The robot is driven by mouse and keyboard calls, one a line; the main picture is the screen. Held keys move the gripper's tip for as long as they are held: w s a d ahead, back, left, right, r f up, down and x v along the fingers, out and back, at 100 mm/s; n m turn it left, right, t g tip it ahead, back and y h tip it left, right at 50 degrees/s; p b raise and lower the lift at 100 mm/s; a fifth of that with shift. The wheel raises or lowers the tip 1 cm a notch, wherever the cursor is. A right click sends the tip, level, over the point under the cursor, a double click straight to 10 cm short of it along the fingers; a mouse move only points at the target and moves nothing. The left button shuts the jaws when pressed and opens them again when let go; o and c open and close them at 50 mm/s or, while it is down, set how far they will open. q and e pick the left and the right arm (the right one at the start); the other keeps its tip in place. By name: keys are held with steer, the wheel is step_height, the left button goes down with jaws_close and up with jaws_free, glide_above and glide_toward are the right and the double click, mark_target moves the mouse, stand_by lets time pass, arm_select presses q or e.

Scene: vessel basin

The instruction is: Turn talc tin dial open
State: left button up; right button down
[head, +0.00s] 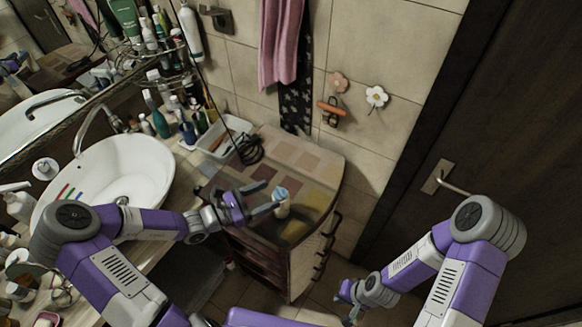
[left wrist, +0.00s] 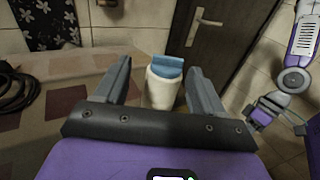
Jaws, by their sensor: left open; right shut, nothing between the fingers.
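The talc tin (head: 282,208) is a small white upright container with a blue dial (head: 280,193) on top. It stands on the wooden cabinet top near its front edge. In the left wrist view the white tin (left wrist: 160,90) and its blue dial (left wrist: 167,67) show between the two fingers. My left gripper (head: 262,201) is open, its fingers on either side of the tin; I cannot tell whether they touch it. My right gripper (head: 350,303) is shut and empty, low at the right, away from the cabinet.
The cabinet top (head: 295,155) is mostly clear, with a dark coiled cord (head: 248,150) at its back left. A white basin (head: 115,170) with bottles around it lies left. A dark door (head: 500,130) stands at the right.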

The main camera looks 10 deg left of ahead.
mark_target(279, 192)
arm_select(q)
steer(key=shift+w+d+r, duration=0.1)
steer(key=shift+w+r, duration=0.05)
steer(key=shift+r, duration=0.05)
steer(key=x, duration=0.5)
steer(key=shift+s+d+r, duration=0.15)
steer(key=shift+s+d, duration=0.05)
steer(key=shift+d, duration=0.25)
steer(key=shift+d+r, duration=0.15)
steer(key=shift+d, duration=0.15)
arm_select(e)
steer(key=shift+s+r, duration=0.25)
steer(key=shift+s, duration=0.5)
arm_select(q)
steer(key=shift+w, duration=0.15)
arm_select(e)
steer(key=shift+w, duration=0.1)
